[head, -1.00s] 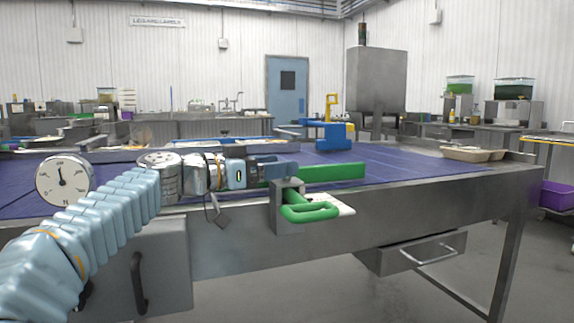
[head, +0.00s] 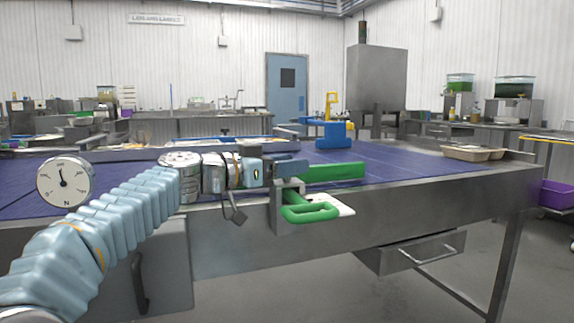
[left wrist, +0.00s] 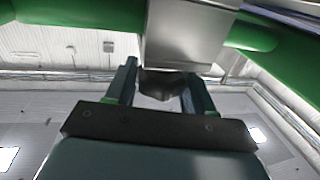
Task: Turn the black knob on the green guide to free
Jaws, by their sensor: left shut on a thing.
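The green guide (head: 333,172) is a bar lying over the near edge of the table, with a green loop (head: 310,213) hanging at the front and a grey metal bracket (head: 288,208) beside it. My left gripper (head: 291,169) is at the bracket's top, reaching in from the left. In the left wrist view, the black knob (left wrist: 162,84) sits between the two fingers of my left gripper (left wrist: 160,88), against the metal block (left wrist: 190,38). The fingers are shut on it. The knob is hidden in the head view. My right gripper is not in view.
The blue belt table (head: 420,173) has a steel front edge. A round dial (head: 65,182) stands at its left. A blue block with a yellow handle (head: 334,134) stands behind the guide. Tan trays (head: 473,153) lie at the far right. The belt between is clear.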

